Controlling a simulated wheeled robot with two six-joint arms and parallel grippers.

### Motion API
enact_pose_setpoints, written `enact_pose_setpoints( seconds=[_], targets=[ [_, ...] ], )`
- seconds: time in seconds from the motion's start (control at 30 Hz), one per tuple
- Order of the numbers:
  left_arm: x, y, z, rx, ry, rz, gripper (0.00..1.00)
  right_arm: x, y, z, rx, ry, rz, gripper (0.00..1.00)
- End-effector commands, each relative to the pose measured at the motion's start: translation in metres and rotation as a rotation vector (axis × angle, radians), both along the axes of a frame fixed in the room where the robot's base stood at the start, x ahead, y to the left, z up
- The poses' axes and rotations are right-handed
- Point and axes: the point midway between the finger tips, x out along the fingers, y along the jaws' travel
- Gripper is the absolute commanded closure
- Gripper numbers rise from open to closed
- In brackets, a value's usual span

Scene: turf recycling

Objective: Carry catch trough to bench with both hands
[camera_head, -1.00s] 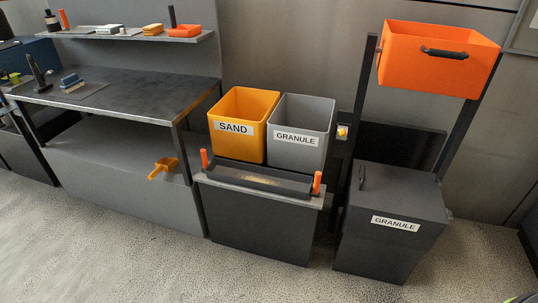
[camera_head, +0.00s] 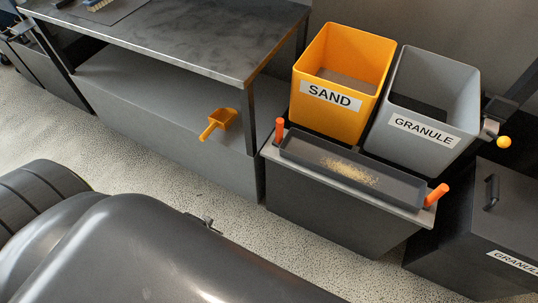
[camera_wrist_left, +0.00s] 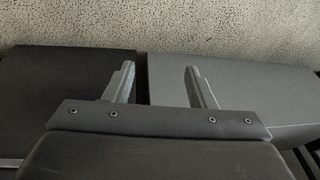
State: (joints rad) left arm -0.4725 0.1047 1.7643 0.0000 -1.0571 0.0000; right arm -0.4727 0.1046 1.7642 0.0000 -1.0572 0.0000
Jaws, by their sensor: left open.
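The catch trough (camera_head: 345,171) is a long, shallow dark tray with an upright orange handle at each end. It rests on a dark cabinet (camera_head: 335,213) in front of the two bins, and a patch of tan grains lies in it. The bench (camera_head: 190,45) is the dark-topped table at the upper left, with a lower shelf. My left gripper (camera_wrist_left: 162,85) shows in the left wrist view with its two fingers apart and nothing between them. The trough cannot be made out in that view. My right gripper is not seen.
A yellow SAND bin (camera_head: 335,115) and a grey GRANULE bin (camera_head: 415,135) stand right behind the trough. A yellow scoop (camera_head: 220,123) is at the bench's lower part. A dark lidded GRANULE box (camera_head: 490,220) stands at right. Speckled floor (camera_head: 150,165) is clear in front.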

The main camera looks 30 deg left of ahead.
Motion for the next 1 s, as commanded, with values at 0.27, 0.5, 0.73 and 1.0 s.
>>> enact_pose_setpoints(
  seconds=[0.27,0.5,0.73,1.0],
  targets=[
    [0.011,-0.005,0.071,0.006,-0.042,0.010,0.50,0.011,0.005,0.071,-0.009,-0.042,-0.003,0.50],
    [0.028,-0.012,0.116,-0.026,-0.071,0.092,0.50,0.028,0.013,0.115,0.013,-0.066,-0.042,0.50],
    [0.074,-0.018,0.119,-0.103,-0.060,0.278,0.50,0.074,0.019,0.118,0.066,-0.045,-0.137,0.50],
    [0.159,-0.023,0.115,-0.190,-0.028,0.569,0.50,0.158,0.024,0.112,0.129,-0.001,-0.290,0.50]
  ],
)
